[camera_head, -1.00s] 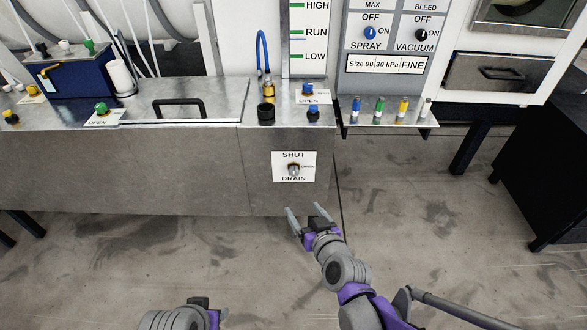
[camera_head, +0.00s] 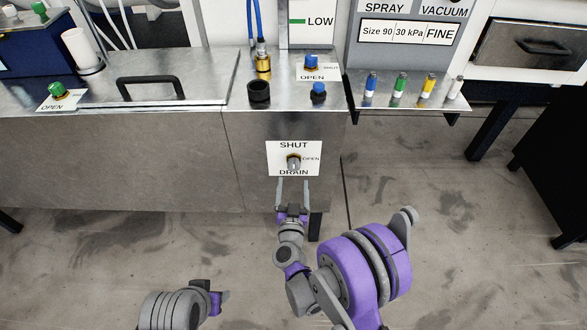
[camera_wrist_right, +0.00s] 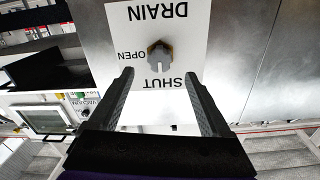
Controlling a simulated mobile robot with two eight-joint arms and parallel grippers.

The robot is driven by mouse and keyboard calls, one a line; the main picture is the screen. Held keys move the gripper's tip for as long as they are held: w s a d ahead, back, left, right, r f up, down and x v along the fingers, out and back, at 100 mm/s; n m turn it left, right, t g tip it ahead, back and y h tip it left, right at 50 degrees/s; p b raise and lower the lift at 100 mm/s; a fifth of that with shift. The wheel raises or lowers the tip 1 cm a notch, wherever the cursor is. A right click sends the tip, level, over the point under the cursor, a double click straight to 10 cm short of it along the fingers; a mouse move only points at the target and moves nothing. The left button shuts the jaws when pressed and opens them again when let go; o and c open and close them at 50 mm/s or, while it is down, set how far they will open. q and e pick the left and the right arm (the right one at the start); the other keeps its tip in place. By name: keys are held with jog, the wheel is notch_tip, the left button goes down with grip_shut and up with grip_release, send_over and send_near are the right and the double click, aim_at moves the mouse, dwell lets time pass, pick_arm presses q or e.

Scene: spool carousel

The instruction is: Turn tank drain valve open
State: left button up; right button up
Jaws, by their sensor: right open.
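The drain valve knob (camera_head: 293,162) is a small grey-and-brass knob on a white plate (camera_head: 276,160) marked SHUT, OPEN and DRAIN, on the front of the metal tank (camera_head: 240,190). My right gripper (camera_head: 293,182) is open just below and in front of the knob. In the right wrist view the knob (camera_wrist_right: 160,56) lies beyond and between the two open fingertips (camera_wrist_right: 157,78), not between the jaws. The wrist view shows the plate upside down.
On the tank top are a blue-capped valve (camera_head: 311,62) with an OPEN plate, a black cap (camera_head: 259,92), a blue knob (camera_head: 318,92) and a black handle (camera_head: 152,86). A shelf (camera_head: 445,103) with several coloured vials juts out at right. The floor in front is clear.

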aim_at(294, 169)
jog(key=w, duration=0.6)
jog(key=shift+w+d, duration=0.1)
jog(key=shift+w, duration=0.3)
grip_shut()
